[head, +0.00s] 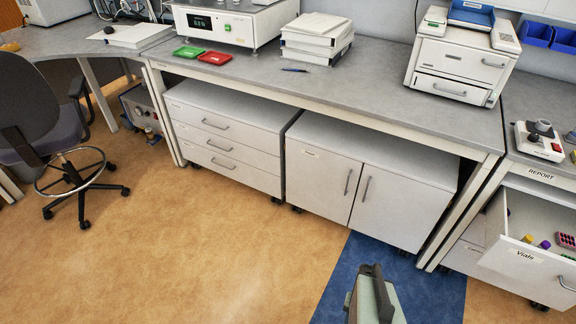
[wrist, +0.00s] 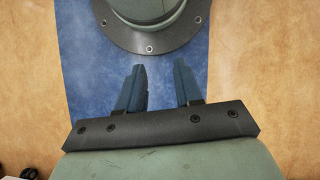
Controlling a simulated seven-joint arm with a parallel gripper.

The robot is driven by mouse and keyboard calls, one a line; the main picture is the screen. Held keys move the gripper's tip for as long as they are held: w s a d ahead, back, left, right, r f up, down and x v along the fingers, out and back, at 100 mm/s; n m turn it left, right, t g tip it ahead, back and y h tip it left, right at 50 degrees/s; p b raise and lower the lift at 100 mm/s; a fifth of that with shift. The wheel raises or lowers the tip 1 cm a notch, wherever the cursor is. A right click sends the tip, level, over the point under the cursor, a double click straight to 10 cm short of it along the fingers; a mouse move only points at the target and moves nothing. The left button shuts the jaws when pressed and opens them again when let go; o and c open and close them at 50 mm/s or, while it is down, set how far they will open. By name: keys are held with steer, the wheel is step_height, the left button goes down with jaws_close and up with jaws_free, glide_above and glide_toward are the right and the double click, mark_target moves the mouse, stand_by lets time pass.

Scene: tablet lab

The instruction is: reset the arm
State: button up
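My gripper (wrist: 157,75) shows in the wrist view with its two blue-grey fingers apart and nothing between them. It points down over the blue floor strip (wrist: 85,60). A round grey-green part with a dark bolted flange, which looks like my own base, is just beyond the fingertips. In the head view, a green and dark part of my arm stands low at the bottom centre, over the blue strip. I cannot make out the fingers there.
A drawer labelled Vials (head: 525,254) stands open at the right, holding colored items. A bench (head: 385,95) carries a printer (head: 462,62), paper stacks (head: 318,38), and red (head: 214,58) and green (head: 188,52) trays. A chair (head: 45,120) is at the left. The tan floor (head: 190,250) is clear.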

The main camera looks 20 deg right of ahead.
steer(key=a+f+n+g+h, duration=0.1)
steer(key=a+n, duration=0.6)
steer(key=a, duration=0.8)
steer(key=shift+s+a+f+g+h, duration=0.25)
steer(key=shift+g+h, duration=0.45)
steer(key=shift+h, duration=0.5)
